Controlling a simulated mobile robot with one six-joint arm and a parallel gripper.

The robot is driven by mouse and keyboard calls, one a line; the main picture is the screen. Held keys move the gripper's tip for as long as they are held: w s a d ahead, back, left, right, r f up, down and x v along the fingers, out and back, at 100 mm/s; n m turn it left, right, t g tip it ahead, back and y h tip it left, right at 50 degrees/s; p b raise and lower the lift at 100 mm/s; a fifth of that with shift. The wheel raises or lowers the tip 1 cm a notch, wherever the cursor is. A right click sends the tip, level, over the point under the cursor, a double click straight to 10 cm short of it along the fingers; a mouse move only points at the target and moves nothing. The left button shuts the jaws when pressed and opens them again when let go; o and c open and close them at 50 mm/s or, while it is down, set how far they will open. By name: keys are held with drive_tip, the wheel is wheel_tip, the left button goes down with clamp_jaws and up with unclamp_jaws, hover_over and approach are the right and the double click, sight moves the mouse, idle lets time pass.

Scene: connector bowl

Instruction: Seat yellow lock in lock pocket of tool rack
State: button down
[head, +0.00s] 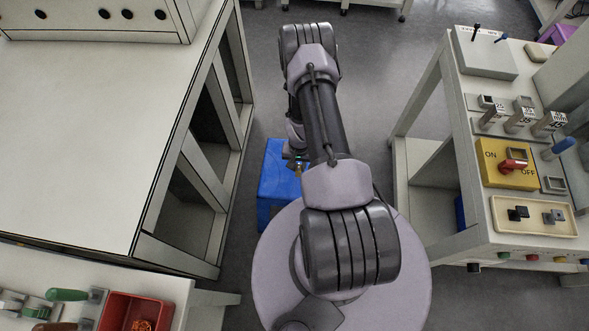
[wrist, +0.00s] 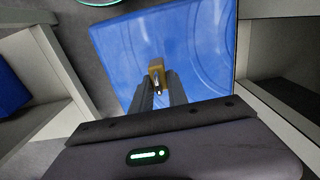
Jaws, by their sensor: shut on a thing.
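The yellow lock (wrist: 154,66) is a small brass-coloured block between the tips of my gripper (wrist: 157,85) in the wrist view. My gripper is shut on it, above a blue surface. In the head view my gripper (head: 298,161) shows only as a small part below my arm, over the blue box; the lock cannot be made out clearly there. I cannot tell the tool rack or its lock pocket for sure in either view.
A blue box (head: 272,185) stands on the floor between benches. The right bench (head: 480,228) carries a yellow ON/OFF panel (head: 493,174), metal blocks and a cream tray (head: 502,222). A large pale bench (head: 80,120) stands left. A red bin (head: 117,308) is lower left.

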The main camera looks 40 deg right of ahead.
drive_tip(key=shift+w+a+f, duration=0.1)
drive_tip(key=shift+w+f, duration=0.05)
drive_tip(key=shift+w, duration=0.65)
drive_tip(key=shift+w+f+b, duration=0.2)
drive_tip(key=shift+b, duration=0.1)
drive_tip(key=shift+f+b, duration=0.75)
drive_tip(key=shift+f, duration=0.7)
drive_tip(key=shift+f, duration=0.2)
drive_tip(key=c, duration=1.3)
unclamp_jaws()
